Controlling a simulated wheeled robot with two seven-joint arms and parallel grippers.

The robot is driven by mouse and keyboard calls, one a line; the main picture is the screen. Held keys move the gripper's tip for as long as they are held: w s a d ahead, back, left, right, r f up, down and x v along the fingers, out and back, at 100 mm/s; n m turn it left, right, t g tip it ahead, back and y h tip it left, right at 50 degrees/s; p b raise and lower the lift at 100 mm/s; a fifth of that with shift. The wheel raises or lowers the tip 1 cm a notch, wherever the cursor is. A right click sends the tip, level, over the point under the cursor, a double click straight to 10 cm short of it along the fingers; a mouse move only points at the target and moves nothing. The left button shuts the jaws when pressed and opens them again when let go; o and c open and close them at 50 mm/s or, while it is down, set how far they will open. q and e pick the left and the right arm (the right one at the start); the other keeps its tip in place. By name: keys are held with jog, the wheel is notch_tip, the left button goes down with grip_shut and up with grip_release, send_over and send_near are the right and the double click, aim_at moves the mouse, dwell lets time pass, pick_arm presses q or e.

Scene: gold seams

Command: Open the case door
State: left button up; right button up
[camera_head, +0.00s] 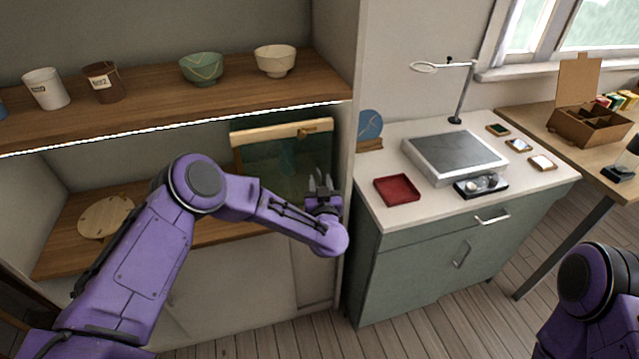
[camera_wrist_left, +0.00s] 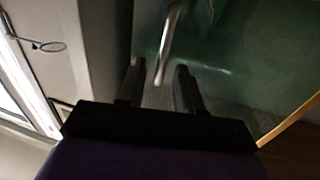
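The case (camera_head: 282,135) stands in the shelf bay, with a pale wooden top rail and a dark greenish glass front. In the left wrist view its glass door (camera_wrist_left: 225,55) fills the upper right, with a curved metal handle (camera_wrist_left: 168,40) on it. My left gripper (camera_head: 322,180) is in front of the case's right side. In the left wrist view my left gripper (camera_wrist_left: 160,75) is open, and the handle's lower end shows between its fingertips. I cannot tell whether they touch. My right arm shows at the lower right edge of the head view; its gripper is out of view.
The upper shelf (camera_head: 150,110) holds cups and bowls above my left arm. A side wall (camera_head: 350,130) stands close right of the left gripper. A green cabinet (camera_head: 430,265) stands further right, with a red tray (camera_head: 397,190) and a grey-topped box (camera_head: 455,155) on top.

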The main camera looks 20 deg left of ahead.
pick_arm(q)
grip_shut()
dwell(1.2)
